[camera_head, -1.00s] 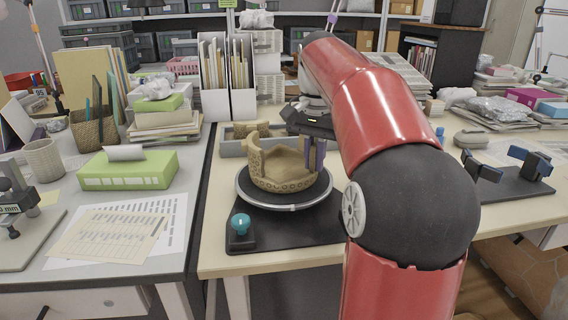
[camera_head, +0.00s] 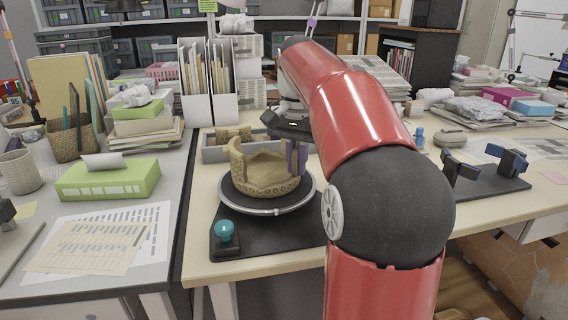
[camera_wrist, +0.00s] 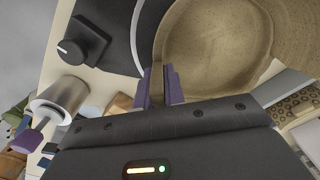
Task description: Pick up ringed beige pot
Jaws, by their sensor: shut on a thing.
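The ringed beige pot (camera_head: 262,180) is an open, broken-rimmed vessel with a band of ring marks low on its wall. It appears to sit upright on the round dark turntable (camera_head: 266,207) in the head view; I see no clear gap beneath it. In the wrist view the pot (camera_wrist: 215,40) fills the upper right, showing its smooth inside. My gripper (camera_head: 296,158) is at the pot's right side, its purple fingers shut on the wall. The wrist view shows the fingers (camera_wrist: 160,88) on either side of the pot's edge.
A grey tray (camera_head: 213,151) with another beige piece is behind the pot. A dark clamp stand (camera_head: 490,183) is to the right. The table's front strip is bare.

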